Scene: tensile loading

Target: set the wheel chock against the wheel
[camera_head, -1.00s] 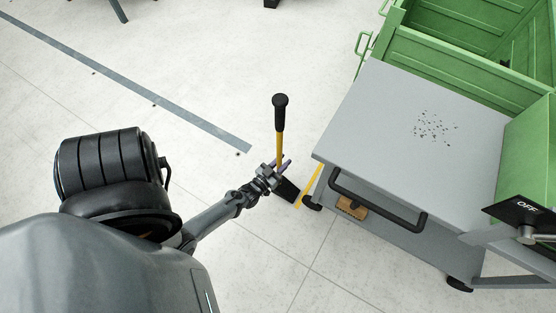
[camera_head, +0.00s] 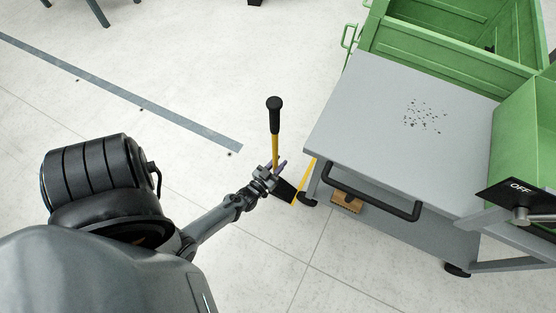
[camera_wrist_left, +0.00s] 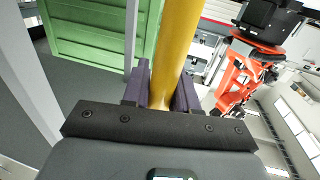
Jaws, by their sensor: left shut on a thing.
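The wheel chock is a black wedge (camera_head: 284,190) with a long yellow handle (camera_head: 275,147) topped by a black grip (camera_head: 274,109). My left gripper (camera_head: 272,172) is shut on the yellow handle, low down near the wedge. The left wrist view shows the handle (camera_wrist_left: 177,45) between its purple fingers (camera_wrist_left: 160,90). The handle stands roughly upright. The dark cart wheel (camera_head: 307,199) is just right of the wedge, under the grey cart's near left corner. I cannot tell whether wedge and wheel touch. My right gripper is out of view.
The grey cart (camera_head: 365,120) has a black push bar (camera_head: 372,194) and a brown block (camera_head: 346,202) below it. A yellow strip (camera_head: 304,180) runs beside the wedge. Green bins (camera_head: 425,50) stand behind.

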